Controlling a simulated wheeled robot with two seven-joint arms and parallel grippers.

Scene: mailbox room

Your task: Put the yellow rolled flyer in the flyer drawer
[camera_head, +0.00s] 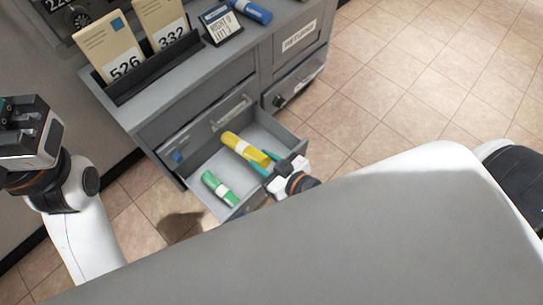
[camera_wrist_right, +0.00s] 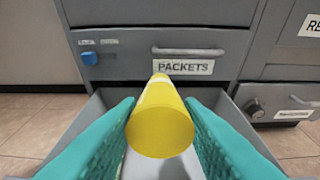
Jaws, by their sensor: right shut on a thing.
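The yellow rolled flyer (camera_head: 240,146), with a pale band around it, is over the open drawer (camera_head: 277,127) in the head view. My right gripper (camera_head: 270,168) is shut on its near end. In the right wrist view the yellow flyer (camera_wrist_right: 160,120) points away between my two teal fingers (camera_wrist_right: 160,135). I cannot tell whether it touches the drawer floor. A green rolled flyer (camera_head: 217,188) lies inside the same drawer. The open drawer's own label is hidden. My left gripper (camera_head: 28,130) is at the left edge, away from the drawer; its finger opening is unclear.
A closed drawer labelled PACKETS (camera_wrist_right: 186,67) is above the open one. Another labelled drawer (camera_head: 293,84) is to its right. The grey counter holds a rack (camera_head: 150,68) with numbered envelopes, a small sign (camera_head: 221,24) and a blue roll (camera_head: 252,11). Tiled floor is clear at right.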

